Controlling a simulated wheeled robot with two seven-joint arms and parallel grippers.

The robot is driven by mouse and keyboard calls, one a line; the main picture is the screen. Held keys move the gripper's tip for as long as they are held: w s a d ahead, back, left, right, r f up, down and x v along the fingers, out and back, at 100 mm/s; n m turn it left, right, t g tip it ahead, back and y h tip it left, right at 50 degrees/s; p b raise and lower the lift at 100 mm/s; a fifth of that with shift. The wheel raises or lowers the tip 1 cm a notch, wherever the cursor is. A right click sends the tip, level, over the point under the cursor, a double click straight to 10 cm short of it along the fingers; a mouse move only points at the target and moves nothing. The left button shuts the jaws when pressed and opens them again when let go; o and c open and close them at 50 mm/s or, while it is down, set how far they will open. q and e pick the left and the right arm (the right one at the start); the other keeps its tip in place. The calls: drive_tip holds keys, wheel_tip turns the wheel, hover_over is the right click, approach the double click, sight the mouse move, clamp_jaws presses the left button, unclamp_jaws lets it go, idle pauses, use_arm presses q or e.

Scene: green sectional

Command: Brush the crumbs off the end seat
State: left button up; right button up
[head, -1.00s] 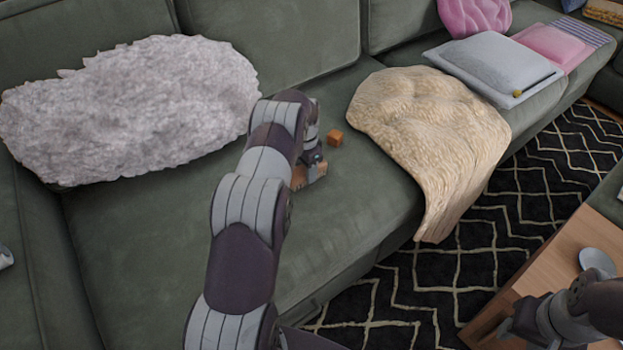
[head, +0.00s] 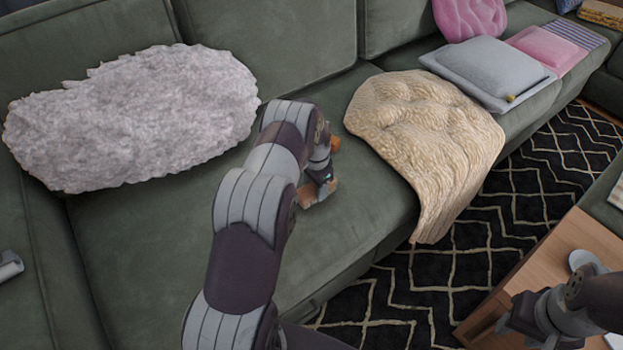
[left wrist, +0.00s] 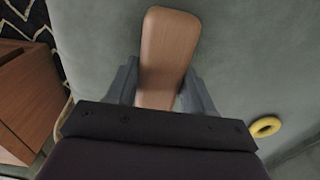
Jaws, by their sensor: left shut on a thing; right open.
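My left gripper (head: 320,182) is low over the green seat (head: 150,245), shut on a wooden brush (head: 308,195). In the left wrist view the brush's flat wooden back (left wrist: 168,55) sits between both fingers; its underside is hidden. A small orange-brown block (head: 336,143) lies on the seat just behind the gripper, partly covered by it; I cannot tell if it touches. A yellow ring (left wrist: 266,127) lies on the green fabric in the left wrist view. No other crumbs can be made out. My right gripper (head: 510,318) is open and empty near the wooden table.
A fluffy grey cushion (head: 130,115) leans on the backrest at left. A beige throw (head: 425,145) drapes over the seat's right part and front edge. A wooden table (head: 545,265) with a pale dish stands at lower right. The seat front is bare.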

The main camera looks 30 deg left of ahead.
use_arm(q)
drive_tip(key=shift+s+d+f, duration=0.15)
drive_tip(key=shift+s+f, duration=0.05)
drive_tip(key=d+p, duration=0.1)
drive_tip(key=s+d+p, duration=0.1)
drive_tip(key=d, duration=0.1)
drive_tip(key=s+d+p, duration=0.1)
drive_tip(key=shift+d+r, duration=0.15)
drive_tip(key=shift+d, duration=0.25)
drive_tip(key=shift+s+d, duration=0.15)
drive_tip(key=shift+d, duration=0.15)
drive_tip(key=d+p, duration=0.1)
drive_tip(key=s+d+p, duration=0.1)
drive_tip(key=d, duration=0.1)
drive_tip(key=shift+s+d+r, duration=0.1)
drive_tip(key=shift+s+d, duration=0.05)
drive_tip(key=shift+d, duration=0.05)
drive_tip(key=shift+s+d, duration=0.15)
drive_tip(key=shift+d, duration=0.3)
